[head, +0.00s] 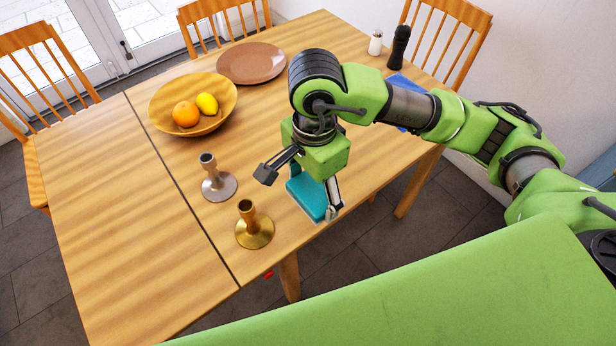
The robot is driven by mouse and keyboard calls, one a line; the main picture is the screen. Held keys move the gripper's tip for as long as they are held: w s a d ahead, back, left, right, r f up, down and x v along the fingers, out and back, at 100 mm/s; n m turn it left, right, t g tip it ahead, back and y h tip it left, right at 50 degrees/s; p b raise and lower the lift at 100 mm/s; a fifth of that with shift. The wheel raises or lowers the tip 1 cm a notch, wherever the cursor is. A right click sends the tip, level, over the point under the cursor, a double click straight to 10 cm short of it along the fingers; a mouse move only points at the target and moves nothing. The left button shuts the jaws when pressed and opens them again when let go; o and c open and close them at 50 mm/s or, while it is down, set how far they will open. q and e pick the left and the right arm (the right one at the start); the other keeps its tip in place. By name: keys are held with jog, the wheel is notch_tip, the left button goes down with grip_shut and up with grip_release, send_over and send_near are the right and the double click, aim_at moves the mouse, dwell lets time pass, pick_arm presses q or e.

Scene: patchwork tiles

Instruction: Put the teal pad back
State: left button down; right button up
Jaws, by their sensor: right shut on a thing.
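The teal pad (306,199) is at the table's right front edge, under my right gripper (300,190). The gripper body hides the pad's upper part. A thin pale edge shows along the pad's lower side. I cannot tell whether the pad touches the table. My left gripper is not in view.
On the wooden table (130,220) stand a gold candlestick (255,231), a silver candlestick (218,186), a fruit bowl (158,120), a brown plate (252,62), a white shaker (375,43) and a black mill (398,48). A blue flat thing (396,80) is partly hidden. The left tabletop is clear.

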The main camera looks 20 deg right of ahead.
jog(key=w+d+f+p, duration=0.1)
jog(key=w+f, duration=0.1)
jog(key=w, duration=0.2)
jog(key=w+d+f+p, duration=0.1)
jog(key=w+f, duration=0.2)
jog(key=w+f+p, duration=0.1)
jog(key=w+f, duration=0.2)
jog(key=w, duration=0.1)
jog(key=shift+w+d+f, duration=0.2)
jog(key=shift+w+d, duration=0.15)
jog(key=shift+d, duration=0.05)
jog(key=shift+w+d+f, duration=0.1)
jog(key=shift+w+f, duration=0.25)
jog(key=shift+f, duration=0.15)
notch_tip(320, 180, down, 2)
jog(key=shift+f+p, duration=0.1)
jog(key=shift+p, duration=0.55)
jog(key=shift+f, duration=0.45)
